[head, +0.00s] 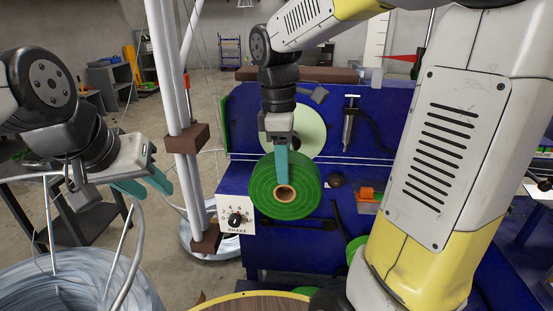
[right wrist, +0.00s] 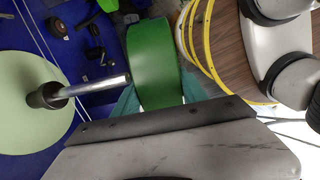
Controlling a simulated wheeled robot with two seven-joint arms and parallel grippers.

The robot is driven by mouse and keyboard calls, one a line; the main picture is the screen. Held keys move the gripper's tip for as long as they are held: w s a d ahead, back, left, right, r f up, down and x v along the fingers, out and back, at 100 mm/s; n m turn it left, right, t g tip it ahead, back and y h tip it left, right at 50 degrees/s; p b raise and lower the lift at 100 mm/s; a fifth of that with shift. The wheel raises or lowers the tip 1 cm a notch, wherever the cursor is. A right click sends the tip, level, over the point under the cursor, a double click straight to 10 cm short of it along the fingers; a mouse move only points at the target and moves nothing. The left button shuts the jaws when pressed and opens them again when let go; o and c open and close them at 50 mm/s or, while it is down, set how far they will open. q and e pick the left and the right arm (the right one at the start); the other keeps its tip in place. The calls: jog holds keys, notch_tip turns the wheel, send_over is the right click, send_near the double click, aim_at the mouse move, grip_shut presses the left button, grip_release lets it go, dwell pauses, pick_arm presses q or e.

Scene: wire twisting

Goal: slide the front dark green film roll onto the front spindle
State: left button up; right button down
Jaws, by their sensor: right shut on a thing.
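The dark green film roll (head: 262,187) has a cardboard core and hangs in front of the blue machine in the head view. My right gripper (head: 283,165) is shut on it from above. In the right wrist view the roll (right wrist: 156,62) shows its curved side between the teal fingers; its hole is hidden. The spindle (right wrist: 98,87) is a silver rod with a black collar, standing out from a pale green disc (right wrist: 25,112). The rod is bare, with its tip close to the roll's left edge. In the head view the roll hides the spindle. My left gripper (head: 143,187) appears open and empty.
The blue machine (head: 237,125) carries a brake dial box (head: 236,217) left of the roll. White posts with brown blocks (head: 188,140) stand between my left gripper and the roll. A wire coil (head: 60,280) is at lower left. A wooden round top with yellow rim (head: 255,302) is below.

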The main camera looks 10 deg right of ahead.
jog(key=shift+w+f+h, duration=0.2)
jog(key=shift+w+h, duration=0.3)
jog(key=shift+w, duration=0.45)
jog(key=shift+w+d, duration=0.65)
jog(key=shift+w, duration=1.65)
jog(key=shift+w+d, duration=0.7)
jog(key=shift+w, duration=1.6)
jog(key=shift+w+d, duration=0.65)
jog(key=shift+w, duration=1.65)
